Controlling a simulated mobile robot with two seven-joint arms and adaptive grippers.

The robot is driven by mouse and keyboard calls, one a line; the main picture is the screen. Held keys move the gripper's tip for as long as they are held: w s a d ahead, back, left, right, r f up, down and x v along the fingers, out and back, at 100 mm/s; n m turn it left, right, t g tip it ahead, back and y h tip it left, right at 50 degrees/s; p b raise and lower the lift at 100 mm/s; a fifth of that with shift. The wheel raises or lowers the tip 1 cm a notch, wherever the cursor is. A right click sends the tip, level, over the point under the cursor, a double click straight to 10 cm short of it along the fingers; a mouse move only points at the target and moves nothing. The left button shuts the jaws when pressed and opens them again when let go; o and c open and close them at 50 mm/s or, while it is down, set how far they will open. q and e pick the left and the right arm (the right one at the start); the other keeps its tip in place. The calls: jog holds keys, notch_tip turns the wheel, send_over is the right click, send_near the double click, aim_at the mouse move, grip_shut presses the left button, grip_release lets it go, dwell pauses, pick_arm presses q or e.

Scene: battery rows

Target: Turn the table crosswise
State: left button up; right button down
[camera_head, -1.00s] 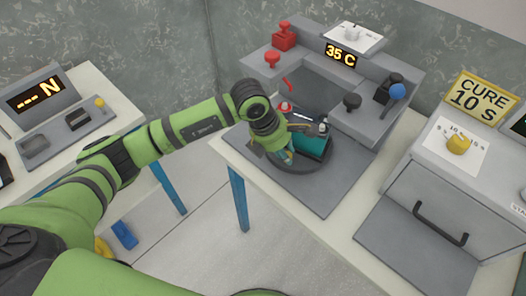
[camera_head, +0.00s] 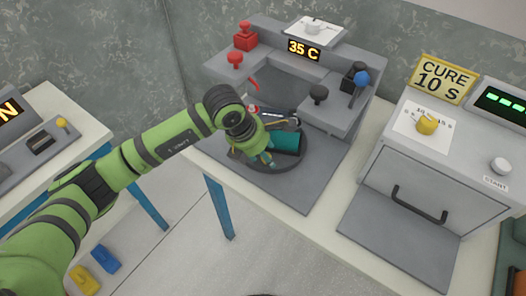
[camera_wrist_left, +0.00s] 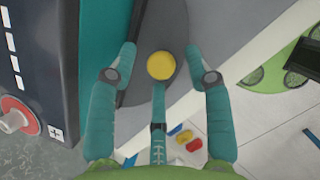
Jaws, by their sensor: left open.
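The round grey turntable (camera_head: 287,166) lies on the deck of the middle station. A dark battery with a teal side (camera_head: 286,140) sits on it. In the left wrist view the battery (camera_wrist_left: 38,60) is at the left, with a red-ringed terminal and a plus mark. A yellow round knob (camera_wrist_left: 161,66) stands on the turntable's grey surface beside the battery. My left gripper (camera_head: 266,158) is over the turntable's near left part. In the wrist view its teal fingers (camera_wrist_left: 164,58) are open, on either side of the knob with gaps. My right gripper is in neither view.
The station has red knobs (camera_head: 245,37), a "35 C" display (camera_head: 303,50), and a blue-tipped lever (camera_head: 361,78). A curing box with a black handle (camera_head: 419,205) stands at right. A bench (camera_head: 60,140) is at left. Blue and yellow pieces (camera_head: 105,259) lie on the floor.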

pick_arm(q)
jog(key=v, duration=1.2)
jog(key=shift+d+r, duration=0.1)
jog(key=shift+c, duration=0.4)
